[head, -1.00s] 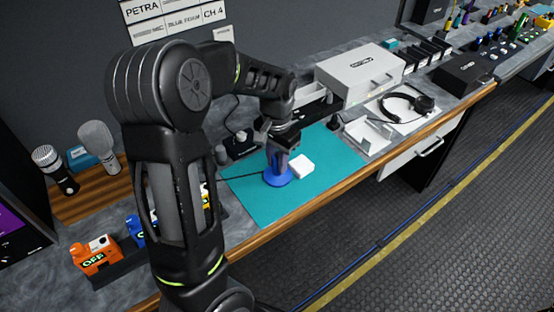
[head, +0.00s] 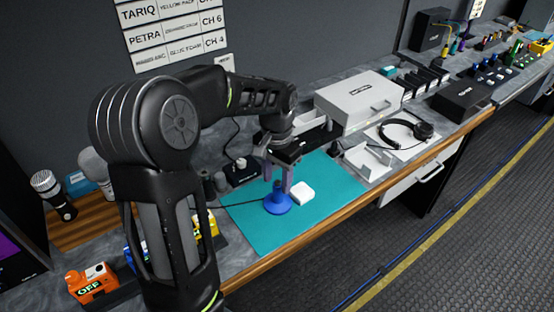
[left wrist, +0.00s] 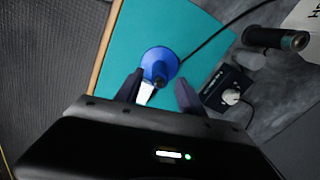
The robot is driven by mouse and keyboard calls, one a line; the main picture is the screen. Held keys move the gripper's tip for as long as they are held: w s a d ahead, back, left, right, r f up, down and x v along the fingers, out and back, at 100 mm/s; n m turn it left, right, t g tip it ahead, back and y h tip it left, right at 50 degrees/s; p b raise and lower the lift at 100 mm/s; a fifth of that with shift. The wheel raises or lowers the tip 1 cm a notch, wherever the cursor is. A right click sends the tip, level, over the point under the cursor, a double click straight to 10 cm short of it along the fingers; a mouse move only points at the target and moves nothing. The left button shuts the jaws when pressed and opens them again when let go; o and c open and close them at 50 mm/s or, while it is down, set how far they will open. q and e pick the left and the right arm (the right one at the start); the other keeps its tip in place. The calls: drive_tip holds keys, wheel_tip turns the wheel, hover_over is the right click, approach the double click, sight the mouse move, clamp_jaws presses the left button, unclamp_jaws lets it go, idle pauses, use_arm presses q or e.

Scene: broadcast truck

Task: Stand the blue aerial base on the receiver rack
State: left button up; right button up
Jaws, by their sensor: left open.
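The blue aerial base (head: 278,205) stands on the teal mat, with a round foot and a short stem. My left gripper (head: 279,180) is above it, open, its two fingers pointing down on either side of the stem. In the left wrist view the blue base (left wrist: 160,64) shows just beyond and between the spread fingertips (left wrist: 160,88); I cannot tell whether a finger touches it. A light grey box (head: 357,100) with a front handle, seemingly the receiver rack, stands on the bench to the right, behind the mat. My right gripper is out of view.
A white block (head: 303,192) lies beside the base on the teal mat (head: 335,185). A dark cable runs left from the base. A small black box with a knob (head: 241,168) is behind it. Headphones (head: 408,130) and a white tray (head: 366,160) are to the right. The front mat is clear.

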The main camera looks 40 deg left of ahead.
use_arm(q)
wheel_tip(320, 180, up, 8)
drive_tip(key=shift+r+b, duration=0.2)
drive_tip(key=shift+b, duration=0.2)
drive_tip(key=shift+d+f, duration=0.1)
idle(0.4)
